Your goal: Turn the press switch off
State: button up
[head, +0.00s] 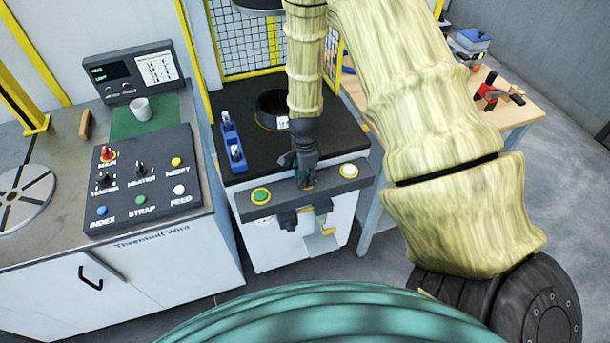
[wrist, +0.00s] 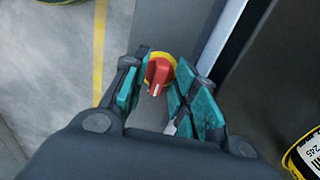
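The press switch (wrist: 159,72) is a red rotary knob on a yellow disc. In the wrist view it shows between the fingers of my gripper (wrist: 160,88), near their tips. The fingers stand apart, one on each side of the knob, with teal pads. I cannot tell whether they touch it. In the head view my gripper (head: 303,175) points down at the middle of the press's front bar (head: 285,196) and mostly hides the switch there.
A dark coil (head: 270,108) and a blue fixture (head: 231,145) sit on the press top. A control panel (head: 142,190) stands left, a wooden table (head: 515,98) right.

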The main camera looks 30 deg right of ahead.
grip_shut()
jog(key=shift+n, duration=0.3)
jog(key=n, duration=0.3)
jog(key=shift+s+n, duration=0.1)
jog(key=shift+n, duration=0.3)
jog(key=n, duration=0.3)
jog(key=shift+s+n+b, duration=0.15)
jog(key=shift+n+b, duration=0.15)
jog(key=shift+b, duration=0.1)
jog(key=n, duration=0.5)
jog(key=shift+s+d, duration=0.1)
jog(key=n, duration=0.4)
jog(key=shift+d+n, duration=0.1)
jog(key=shift+n, duration=0.2)
jog(key=shift+o, duration=1.9)
grip_release()
